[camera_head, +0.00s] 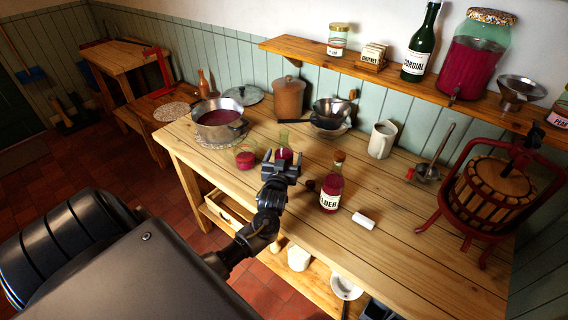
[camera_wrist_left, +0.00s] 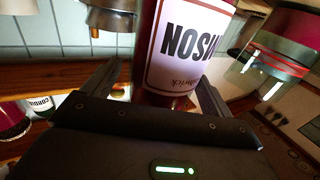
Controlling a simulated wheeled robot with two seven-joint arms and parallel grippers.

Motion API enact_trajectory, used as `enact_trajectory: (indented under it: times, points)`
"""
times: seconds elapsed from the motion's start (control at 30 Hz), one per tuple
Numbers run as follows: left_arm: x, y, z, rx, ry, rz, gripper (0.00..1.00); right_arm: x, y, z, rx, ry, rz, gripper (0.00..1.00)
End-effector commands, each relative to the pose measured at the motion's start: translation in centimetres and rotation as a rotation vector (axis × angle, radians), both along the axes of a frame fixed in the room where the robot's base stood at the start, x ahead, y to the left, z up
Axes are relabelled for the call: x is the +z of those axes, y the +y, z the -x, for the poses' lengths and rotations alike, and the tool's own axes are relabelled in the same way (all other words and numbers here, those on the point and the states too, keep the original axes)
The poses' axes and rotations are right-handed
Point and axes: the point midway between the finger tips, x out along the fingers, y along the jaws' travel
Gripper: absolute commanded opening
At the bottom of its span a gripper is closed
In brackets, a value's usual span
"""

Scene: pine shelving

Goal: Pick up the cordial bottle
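The cordial bottle (camera_head: 423,40) is dark green glass with a white CORDIAL label. It stands upright on the wall shelf in the head view, between small cards and a large jar of pink liquid. My left gripper (camera_head: 281,165) is low over the worktable, well to the left of and below that bottle. In the left wrist view its fingers (camera_wrist_left: 158,85) are spread, with a red bottle (camera_wrist_left: 168,90) with a large upside-down label between or just beyond them. I see no grip on it. A small white label (camera_wrist_left: 39,103) at left is too small to read surely. My right gripper is out of view.
The pine shelf (camera_head: 315,58) also holds the large jar (camera_head: 471,65) and a funnel (camera_head: 521,92). On the table are an elder bottle (camera_head: 331,184), a pot (camera_head: 219,118), a mug (camera_head: 382,139) and a red-framed press (camera_head: 492,188).

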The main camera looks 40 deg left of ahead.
Motion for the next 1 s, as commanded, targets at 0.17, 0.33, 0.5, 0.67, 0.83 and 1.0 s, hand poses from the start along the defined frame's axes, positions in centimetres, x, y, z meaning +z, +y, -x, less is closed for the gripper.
enact_trajectory:
  times: [0.17, 0.33, 0.5, 0.67, 0.83, 1.0]
  points:
    - [-0.01, 0.0, 0.02, 0.0, 0.0, 0.0, 0.63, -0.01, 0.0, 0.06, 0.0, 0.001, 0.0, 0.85]
    - [-0.01, 0.0, 0.04, 0.0, 0.0, 0.0, 0.41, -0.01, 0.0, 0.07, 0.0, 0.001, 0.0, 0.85]
    - [-0.01, 0.0, 0.04, 0.0, 0.0, 0.0, 0.19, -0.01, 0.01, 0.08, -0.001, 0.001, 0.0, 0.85]
    - [0.23, 0.02, 0.0, 0.001, -0.005, -0.002, 0.11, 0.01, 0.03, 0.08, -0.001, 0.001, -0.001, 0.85]
    - [0.23, 0.02, 0.0, 0.001, -0.005, -0.002, 0.11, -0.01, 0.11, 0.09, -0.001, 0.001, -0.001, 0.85]
    - [0.45, 0.02, -0.01, 0.001, -0.005, -0.002, 0.11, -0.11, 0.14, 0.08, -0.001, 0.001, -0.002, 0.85]
